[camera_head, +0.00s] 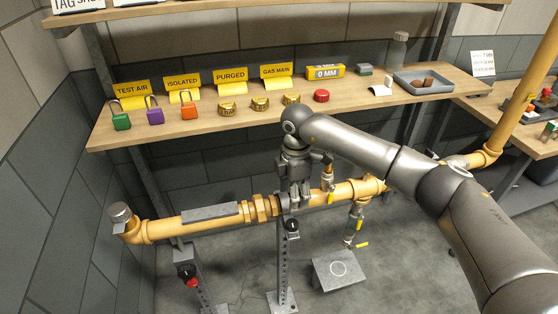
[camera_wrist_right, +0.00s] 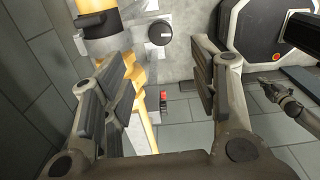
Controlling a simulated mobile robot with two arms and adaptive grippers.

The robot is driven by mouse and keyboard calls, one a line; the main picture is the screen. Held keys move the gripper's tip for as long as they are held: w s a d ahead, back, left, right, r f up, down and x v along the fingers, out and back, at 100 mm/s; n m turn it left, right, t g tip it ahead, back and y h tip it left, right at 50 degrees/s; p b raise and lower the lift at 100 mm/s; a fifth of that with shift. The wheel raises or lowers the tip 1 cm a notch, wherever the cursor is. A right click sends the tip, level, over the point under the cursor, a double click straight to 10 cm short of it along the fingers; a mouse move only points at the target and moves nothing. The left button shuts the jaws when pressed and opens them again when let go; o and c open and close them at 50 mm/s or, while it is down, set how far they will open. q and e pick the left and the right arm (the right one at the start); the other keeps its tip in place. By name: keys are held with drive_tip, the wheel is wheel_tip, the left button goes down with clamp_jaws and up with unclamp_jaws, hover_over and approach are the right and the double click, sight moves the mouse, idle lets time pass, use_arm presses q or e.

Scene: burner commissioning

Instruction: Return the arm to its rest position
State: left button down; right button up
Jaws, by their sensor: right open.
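My right arm (camera_head: 365,160) comes in from the right in the head view and reaches out over the yellow pipe (camera_head: 185,228). My right gripper (camera_head: 294,206) points down at the pipe, just right of the brass fittings (camera_head: 260,208). In the right wrist view its two fingers (camera_wrist_right: 165,85) stand well apart, with nothing held between them. The yellow pipe (camera_wrist_right: 137,85) runs at the left finger in that view. I cannot tell whether the fingers touch the pipe. My left gripper is not seen in the head view.
A wooden shelf (camera_head: 210,124) behind holds padlocks, yellow signs, brass caps, a red cap (camera_head: 321,96) and a grey tray (camera_head: 424,89). A post (camera_head: 284,260) stands under the gripper. A valve branch (camera_head: 355,220) and a grey block (camera_head: 338,270) lie to the right.

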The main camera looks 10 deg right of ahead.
drive_tip(key=s+a+f+m+t+y, duration=0.1)
drive_tip(key=s+a+f+y, duration=0.1)
drive_tip(key=a+f+y, duration=0.6)
drive_tip(key=s+a+f+t+y, duration=0.1)
drive_tip(key=a+f+y, duration=0.4)
drive_tip(key=a, duration=0.5)
drive_tip(key=s+d+f+m+t+h, duration=0.1)
drive_tip(key=d+f+m+t+h, duration=0.2)
drive_tip(key=d+f+m+t, duration=0.65)
drive_tip(key=s+d+f+m+g+h, duration=0.1)
drive_tip(key=s+d+f+h, duration=0.2)
drive_tip(key=s+f, duration=0.35)
drive_tip(key=s+d+f+m+g+h, duration=0.1)
drive_tip(key=s+d+f+m+h, duration=0.2)
drive_tip(key=f, duration=0.6)
drive_tip(key=s+d+f+g+h, duration=0.1)
drive_tip(key=s+f, duration=0.4)
drive_tip(key=s, duration=0.7)
drive_tip(key=s+d+f+m+g+h, duration=0.1)
drive_tip(key=s+d+f+g, duration=0.3)
drive_tip(key=s, duration=0.9)
drive_tip(key=s+d+f+m+g+h, duration=0.1)
drive_tip(key=s+f, duration=0.4)
drive_tip(key=s, duration=0.8)
drive_tip(key=d+g+h, duration=0.1)
drive_tip(key=d+g, duration=0.1)
drive_tip(key=shift+d+f, duration=0.35)
drive_tip(key=shift+d, duration=0.05)
